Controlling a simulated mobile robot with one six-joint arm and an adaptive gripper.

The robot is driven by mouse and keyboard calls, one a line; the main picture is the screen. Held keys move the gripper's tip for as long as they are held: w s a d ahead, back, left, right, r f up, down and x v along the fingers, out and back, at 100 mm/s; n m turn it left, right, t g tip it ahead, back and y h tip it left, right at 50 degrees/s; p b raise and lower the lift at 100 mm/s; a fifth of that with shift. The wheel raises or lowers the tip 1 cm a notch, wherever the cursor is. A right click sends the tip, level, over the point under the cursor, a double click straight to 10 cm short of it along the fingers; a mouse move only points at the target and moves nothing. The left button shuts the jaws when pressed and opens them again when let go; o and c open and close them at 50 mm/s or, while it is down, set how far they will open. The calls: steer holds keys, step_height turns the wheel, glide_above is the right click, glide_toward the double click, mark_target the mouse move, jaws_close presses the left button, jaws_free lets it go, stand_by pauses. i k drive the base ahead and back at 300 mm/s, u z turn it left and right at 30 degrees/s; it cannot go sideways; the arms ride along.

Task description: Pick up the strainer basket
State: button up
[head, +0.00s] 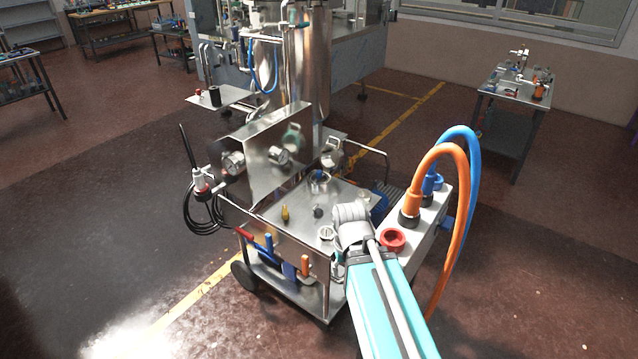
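I cannot pick out the strainer basket for certain. Several small items lie on the steel cart's top (275,208). They include a yellow-brown piece (285,213), a small dark piece (318,211) and a pale, ring-like metal piece (326,232) by the front edge; they are too small to tell their kind. My teal arm reaches in from the bottom right, and its grey joint is over the cart's right part, just right of the ring-like piece. My gripper does not show; the arm may hide it, along with part of the cart top.
An orange hose (462,215) and a blue hose (472,165) arch up at the cart's right, near a red ring (393,239). An upright steel panel with gauges (279,156) stands behind the cart top. A side table (510,95) stands back right. Floor at left is clear.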

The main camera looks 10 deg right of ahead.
mark_target(318, 177)
steer(key=z, duration=0.1)
steer(key=i, duration=1)
steer(key=u, duration=0.05)
